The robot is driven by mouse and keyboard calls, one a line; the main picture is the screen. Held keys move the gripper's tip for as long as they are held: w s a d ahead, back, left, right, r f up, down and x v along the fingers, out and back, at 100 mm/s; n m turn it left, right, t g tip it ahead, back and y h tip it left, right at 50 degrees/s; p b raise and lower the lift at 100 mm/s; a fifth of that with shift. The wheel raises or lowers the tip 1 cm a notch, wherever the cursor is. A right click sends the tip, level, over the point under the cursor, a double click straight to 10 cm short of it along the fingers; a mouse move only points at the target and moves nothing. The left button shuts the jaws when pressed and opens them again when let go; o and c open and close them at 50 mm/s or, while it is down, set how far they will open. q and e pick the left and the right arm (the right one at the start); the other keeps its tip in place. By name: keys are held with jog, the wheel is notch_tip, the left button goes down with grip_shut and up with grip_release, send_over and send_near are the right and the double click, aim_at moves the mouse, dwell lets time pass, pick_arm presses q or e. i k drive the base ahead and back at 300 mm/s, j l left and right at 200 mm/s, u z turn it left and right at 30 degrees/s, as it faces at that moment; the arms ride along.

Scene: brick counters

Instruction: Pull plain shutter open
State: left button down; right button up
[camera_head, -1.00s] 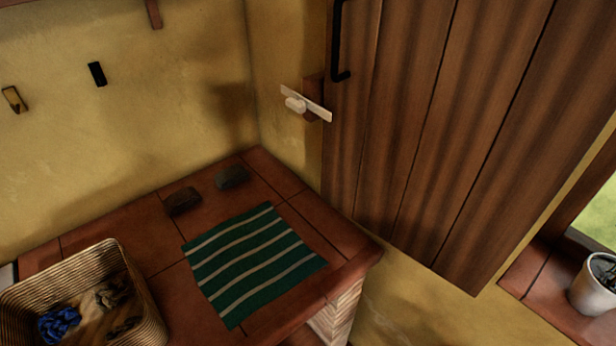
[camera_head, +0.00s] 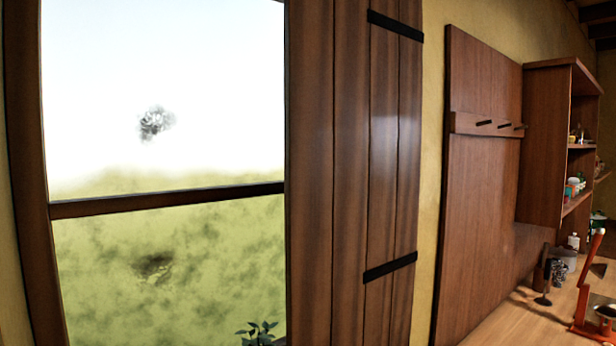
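A brown plank shutter (camera_head: 345,170) stands upright at the right side of the window (camera_head: 165,120). Two black metal straps cross it, an upper one (camera_head: 395,25) and a lower one (camera_head: 390,267). I see no handle on it. The window glass to its left is uncovered. I cannot tell from this view whether this is the plain shutter or exactly how far it is swung. Neither of my grippers is in view.
A dark bar (camera_head: 165,200) crosses the window, and a leafy plant (camera_head: 258,333) shows at its bottom. To the right are a wooden panel with pegs (camera_head: 485,124), a shelf unit (camera_head: 548,140), and a wooden counter (camera_head: 540,312) with a red-orange device (camera_head: 585,285).

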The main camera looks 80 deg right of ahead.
aim_at(353, 69)
jog(key=z, duration=3)
jog(key=k+u, duration=0.25)
jog(key=i+l, duration=0.05)
